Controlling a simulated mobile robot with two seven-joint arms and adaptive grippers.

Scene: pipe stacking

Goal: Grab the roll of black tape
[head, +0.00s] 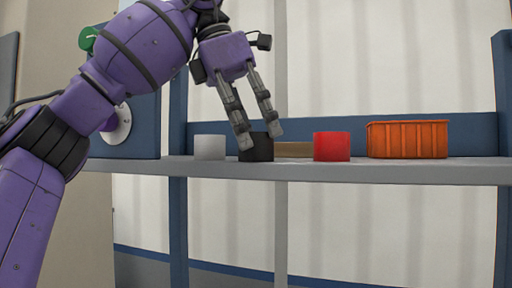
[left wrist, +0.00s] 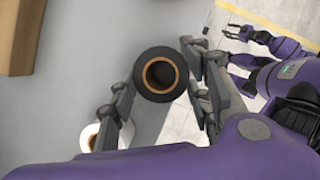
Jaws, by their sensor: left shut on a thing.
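The roll of black tape (head: 256,148) stands on the grey shelf (head: 400,172), between a white roll and a red roll. In the left wrist view the black tape (left wrist: 144,64) shows from above, with a brown core. My left gripper (head: 259,142) reaches down from above and its fingers are shut on the black tape, one on each side. In the left wrist view the left gripper's fingers (left wrist: 156,88) sit at both sides of the roll.
A white roll (head: 210,147) is close on the left of the black tape. A red roll (head: 332,146) stands to the right, then an orange ribbed bin (head: 407,139). A brown block (head: 293,149) lies behind. A blue rail runs along the shelf's back.

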